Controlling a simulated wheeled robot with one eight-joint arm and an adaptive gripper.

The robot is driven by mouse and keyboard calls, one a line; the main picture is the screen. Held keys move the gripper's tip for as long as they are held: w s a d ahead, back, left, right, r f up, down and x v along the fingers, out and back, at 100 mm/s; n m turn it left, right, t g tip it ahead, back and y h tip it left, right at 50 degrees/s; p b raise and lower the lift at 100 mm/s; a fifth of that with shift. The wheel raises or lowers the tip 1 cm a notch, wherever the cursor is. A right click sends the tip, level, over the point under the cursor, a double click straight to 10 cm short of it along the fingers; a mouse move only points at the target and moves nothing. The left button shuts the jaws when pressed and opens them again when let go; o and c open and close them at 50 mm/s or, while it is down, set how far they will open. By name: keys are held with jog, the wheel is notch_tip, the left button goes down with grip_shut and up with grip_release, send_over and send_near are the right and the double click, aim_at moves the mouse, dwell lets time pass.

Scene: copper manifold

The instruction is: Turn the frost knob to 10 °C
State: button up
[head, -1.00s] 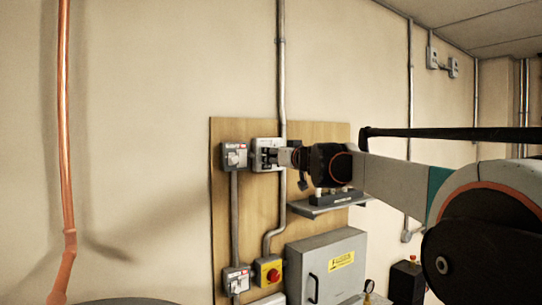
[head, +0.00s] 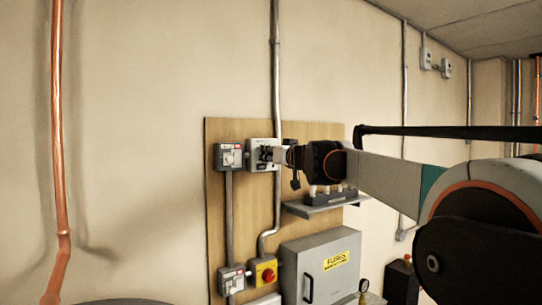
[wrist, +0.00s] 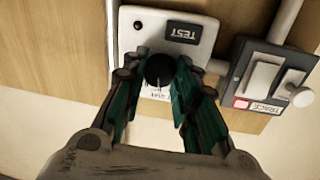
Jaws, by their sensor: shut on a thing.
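The frost knob (wrist: 160,70) is a dark round knob on a pale control box (wrist: 198,36) in the wrist view. The knob's set temperature cannot be read.
A grey switch box (head: 228,157) is close left of the control box. A lower switch box (head: 231,281), a red and yellow emergency button (head: 264,271), a shelf (head: 325,206) and a grey cabinet (head: 318,269) share the wooden board (head: 212,200).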

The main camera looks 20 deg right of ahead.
jog(key=m, duration=0.4)
jog(key=m+g+y, duration=0.1)
jog(key=m, duration=0.7)
jog(key=shift+d+r+g+y, duration=0.1)
jog(key=shift+r+g+y, duration=0.05)
jog(key=shift+g+y, duration=0.15)
jog(key=shift+m, duration=0.4)
jog(key=o, duration=1.1)
jog(key=shift+s, duration=0.1)
jog(key=v, duration=1.2)
